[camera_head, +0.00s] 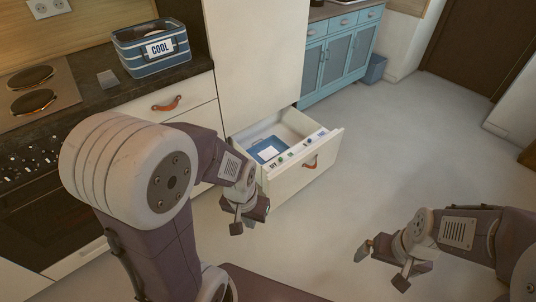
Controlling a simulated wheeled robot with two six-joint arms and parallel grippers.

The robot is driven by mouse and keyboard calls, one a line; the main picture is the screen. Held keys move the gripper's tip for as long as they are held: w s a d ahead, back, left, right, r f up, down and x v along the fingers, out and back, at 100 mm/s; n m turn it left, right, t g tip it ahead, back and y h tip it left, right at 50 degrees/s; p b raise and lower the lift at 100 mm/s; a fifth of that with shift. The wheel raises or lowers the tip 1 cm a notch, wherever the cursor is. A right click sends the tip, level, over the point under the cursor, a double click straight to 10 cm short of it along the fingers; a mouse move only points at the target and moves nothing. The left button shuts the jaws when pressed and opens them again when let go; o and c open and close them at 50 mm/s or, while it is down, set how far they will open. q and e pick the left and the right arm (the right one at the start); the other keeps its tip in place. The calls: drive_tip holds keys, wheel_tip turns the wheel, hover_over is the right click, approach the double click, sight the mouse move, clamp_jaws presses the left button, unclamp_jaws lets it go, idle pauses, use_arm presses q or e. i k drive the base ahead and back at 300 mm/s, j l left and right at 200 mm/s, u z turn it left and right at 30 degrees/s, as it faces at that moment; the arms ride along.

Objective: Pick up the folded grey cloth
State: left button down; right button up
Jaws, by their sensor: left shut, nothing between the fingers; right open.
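A small grey piece (107,78), which looks like the folded grey cloth, lies on the dark countertop between the hob and the blue basket. It is too small to make out its folds. My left gripper (245,220) is shut and empty, in front of the open drawer, well to the right of and below the grey piece. My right gripper (382,267) is open and empty above the floor at the lower right, far from the counter.
A blue striped basket marked COOL (152,50) stands right of the grey piece. The hob (60,88) is on the left. A low drawer (309,167) stands open, holding a blue item (266,150) and small objects. Open floor (420,150) lies right.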

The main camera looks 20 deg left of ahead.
sight(107, 79)
drive_tip(key=u, duration=1.9)
